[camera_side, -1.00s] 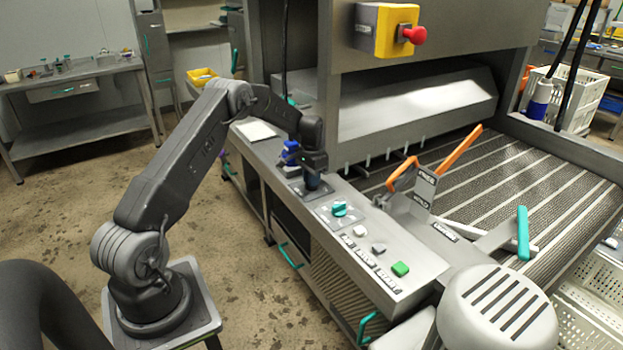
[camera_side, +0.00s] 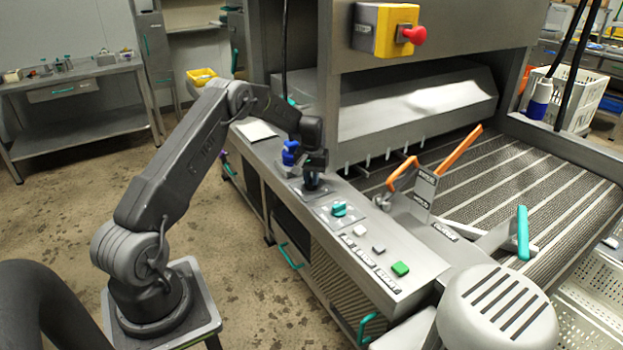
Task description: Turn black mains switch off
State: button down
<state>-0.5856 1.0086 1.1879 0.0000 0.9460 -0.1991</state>
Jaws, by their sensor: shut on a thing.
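The black mains switch (camera_side: 311,182) sits on a plate on the machine's long metal control panel, to the left of the teal knob. My gripper (camera_side: 313,172) points down over it from above and is shut on it. The jaws and wrist cover most of the switch, so its exact angle cannot be told.
A teal knob (camera_side: 339,209) stands close by on the panel. Grey and green buttons (camera_side: 400,268) lie farther right. Orange levers (camera_side: 402,172) rise beside the conveyor. A yellow box with a red button (camera_side: 412,35) hangs above.

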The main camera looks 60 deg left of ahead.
jog(key=shift+r, duration=0.1)
dwell(0.4)
jog(key=c, duration=1.1)
grip_release()
notch_tip(320, 180, up, 14)
jog(key=shift+f, duration=0.1)
